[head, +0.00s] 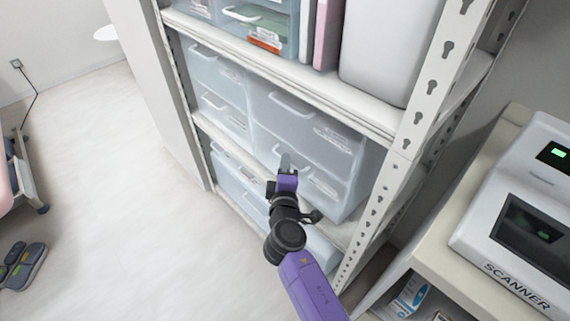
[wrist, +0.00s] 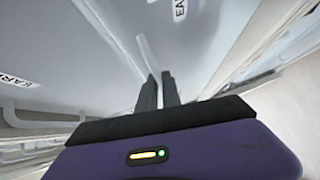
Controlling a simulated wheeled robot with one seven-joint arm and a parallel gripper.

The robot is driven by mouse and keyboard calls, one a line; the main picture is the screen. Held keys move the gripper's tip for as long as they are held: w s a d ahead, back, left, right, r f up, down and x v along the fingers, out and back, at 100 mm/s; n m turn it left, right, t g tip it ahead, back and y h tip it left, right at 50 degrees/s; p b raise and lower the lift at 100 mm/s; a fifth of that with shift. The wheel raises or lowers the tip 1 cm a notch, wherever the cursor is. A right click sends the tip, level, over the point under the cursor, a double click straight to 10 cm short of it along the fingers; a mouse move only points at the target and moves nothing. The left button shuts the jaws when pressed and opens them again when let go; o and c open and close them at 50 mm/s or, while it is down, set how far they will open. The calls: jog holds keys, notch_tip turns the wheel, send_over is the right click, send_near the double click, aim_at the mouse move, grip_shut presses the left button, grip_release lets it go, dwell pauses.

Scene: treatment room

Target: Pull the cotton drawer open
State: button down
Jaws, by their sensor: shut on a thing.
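Clear plastic drawers with white handles stand on the middle shelf of the rack. My gripper (head: 286,163) is at the front of the lower right drawer (head: 338,192), at its handle (head: 276,151). In the wrist view, the two dark fingers (wrist: 158,93) are close together, and the pale handle (wrist: 146,52) runs up from between them. The gripper is shut on this handle. The upper right drawer (head: 300,112) is just above. The drawer labels are too small to read in the head view; the wrist view shows label parts beginning "EAR". I cannot tell which drawer is marked cotton.
The perforated rack post (head: 407,140) stands right of the drawers. A scanner (head: 520,215) sits on a counter further right. More bins are on the shelves above and below. The floor (head: 130,225) in front and to the left is clear, with footwear-like pedals (head: 22,265) at far left.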

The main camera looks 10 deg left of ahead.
dwell(0.8)
jog(key=s+a+b, duration=0.3)
jog(key=s+a, duration=1)
jog(key=s, duration=0.4)
jog(key=shift+b, duration=0.3)
jog(key=shift+a+f, duration=0.1)
jog(key=c, duration=1.5)
grip_release()
jog(key=shift+c, duration=0.2)
jog(key=s+d+r, duration=0.1)
jog(key=s, duration=0.6)
jog(key=shift+s+p, duration=0.3)
jog(key=shift+a+r, duration=0.1)
jog(key=shift+r, duration=0.05)
